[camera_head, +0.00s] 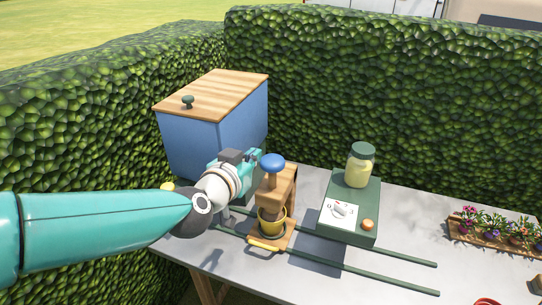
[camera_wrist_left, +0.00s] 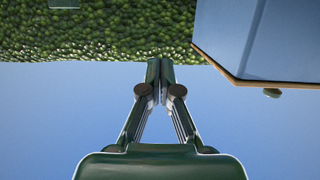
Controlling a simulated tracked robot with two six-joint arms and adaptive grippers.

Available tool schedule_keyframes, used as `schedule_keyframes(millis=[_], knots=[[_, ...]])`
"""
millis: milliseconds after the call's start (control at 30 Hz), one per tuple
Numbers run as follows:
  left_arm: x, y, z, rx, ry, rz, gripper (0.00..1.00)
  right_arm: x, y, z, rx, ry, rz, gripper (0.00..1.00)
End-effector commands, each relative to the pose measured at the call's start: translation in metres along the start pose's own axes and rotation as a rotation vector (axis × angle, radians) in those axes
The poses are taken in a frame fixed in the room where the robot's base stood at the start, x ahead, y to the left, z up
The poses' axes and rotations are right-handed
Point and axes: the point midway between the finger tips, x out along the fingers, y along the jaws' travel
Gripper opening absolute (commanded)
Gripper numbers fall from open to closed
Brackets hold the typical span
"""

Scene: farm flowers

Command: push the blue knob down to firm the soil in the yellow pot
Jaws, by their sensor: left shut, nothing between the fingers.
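The blue knob (camera_head: 272,162) tops a wooden press (camera_head: 278,190) on the table. The yellow pot (camera_head: 270,221) stands under the press on a small wooden base, with dark soil showing in it. In the head view my left gripper (camera_head: 252,157) is just left of and behind the blue knob, close to it; I cannot tell if they touch. In the left wrist view my left gripper (camera_wrist_left: 160,72) has its fingertips together and empty, and neither knob nor pot shows there. My right gripper is in neither view.
A blue box (camera_head: 215,130) with a wooden lid stands behind my left arm. A dark green box (camera_head: 350,210) with a jar (camera_head: 360,165) is right of the press. Green rails (camera_head: 360,280) run along the grey table (camera_head: 410,225). A flower tray (camera_head: 500,233) is far right. Hedges (camera_head: 400,80) stand behind.

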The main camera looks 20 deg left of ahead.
Motion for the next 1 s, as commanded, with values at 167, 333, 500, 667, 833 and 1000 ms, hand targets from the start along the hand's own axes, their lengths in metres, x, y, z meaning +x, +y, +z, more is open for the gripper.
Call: schedule_keyframes(millis=[167, 333, 500, 667, 833, 1000], knots=[[0.015, -0.002, 0.001, 0.0, -0.003, -0.004, 0.0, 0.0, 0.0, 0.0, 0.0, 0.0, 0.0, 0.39], [0.044, -0.002, 0.001, 0.0, -0.003, -0.004, 0.0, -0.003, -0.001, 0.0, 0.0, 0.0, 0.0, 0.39], [0.079, -0.003, 0.0, -0.001, -0.004, -0.005, 0.0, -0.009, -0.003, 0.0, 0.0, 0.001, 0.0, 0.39], [0.102, -0.003, 0.012, 0.0, -0.007, -0.005, 0.0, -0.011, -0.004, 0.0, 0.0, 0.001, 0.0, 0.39], [0.106, -0.003, 0.031, -0.001, -0.004, -0.005, 0.0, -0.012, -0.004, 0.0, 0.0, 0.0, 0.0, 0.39], [0.107, -0.004, 0.039, -0.001, -0.001, -0.005, 0.0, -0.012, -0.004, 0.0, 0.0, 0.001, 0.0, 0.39]])
